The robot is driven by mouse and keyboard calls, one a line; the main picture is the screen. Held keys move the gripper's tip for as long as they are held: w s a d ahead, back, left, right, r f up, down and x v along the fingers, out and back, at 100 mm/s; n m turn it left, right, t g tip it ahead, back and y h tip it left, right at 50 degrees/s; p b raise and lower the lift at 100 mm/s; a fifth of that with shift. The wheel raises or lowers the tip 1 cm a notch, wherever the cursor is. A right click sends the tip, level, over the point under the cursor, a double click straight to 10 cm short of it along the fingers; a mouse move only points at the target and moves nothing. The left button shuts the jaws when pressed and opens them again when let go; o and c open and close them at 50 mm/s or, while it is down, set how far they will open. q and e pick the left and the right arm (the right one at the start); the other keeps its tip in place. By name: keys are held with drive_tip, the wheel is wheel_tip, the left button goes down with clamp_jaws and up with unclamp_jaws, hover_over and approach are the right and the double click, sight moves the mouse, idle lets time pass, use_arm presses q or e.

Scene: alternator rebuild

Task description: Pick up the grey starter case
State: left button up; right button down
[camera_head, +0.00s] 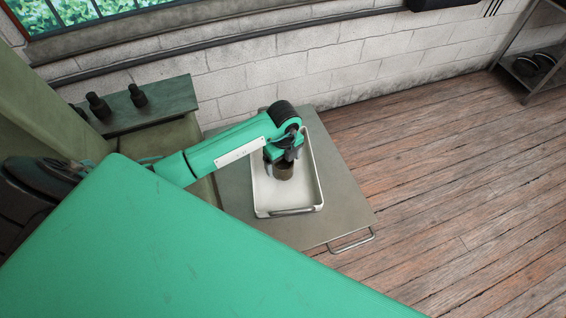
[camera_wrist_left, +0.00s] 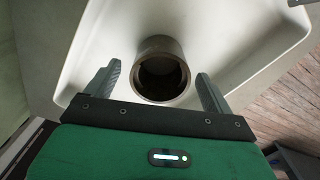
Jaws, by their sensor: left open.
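The starter case (camera_head: 284,171) is a short, hollow cylinder standing in the white tray (camera_head: 309,188). It looks brownish grey in the head view, partly hidden by my gripper. In the left wrist view the starter case (camera_wrist_left: 160,72) shows its open round end between my fingers. My left gripper (camera_head: 284,157) is right at the case from above. It also shows in the left wrist view (camera_wrist_left: 160,83), open, one finger on each side with a gap to the case. My right gripper is not in view.
The tray stands on a grey table (camera_head: 345,205) with a metal handle (camera_head: 351,240) at its front. A green shelf (camera_head: 150,105) with dark cylindrical parts (camera_head: 98,105) stands at the left. A white brick wall (camera_head: 330,55) is behind. Wooden floor lies open at the right.

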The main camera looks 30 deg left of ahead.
use_arm(q)
drive_tip(key=shift+f, duration=0.45)
drive_tip(key=shift+c, duration=0.3)
drive_tip(key=c, duration=1.4)
drive_tip(key=shift+r, duration=0.1)
drive_tip(key=shift+c, duration=0.7)
drive_tip(key=shift+w, duration=0.1)
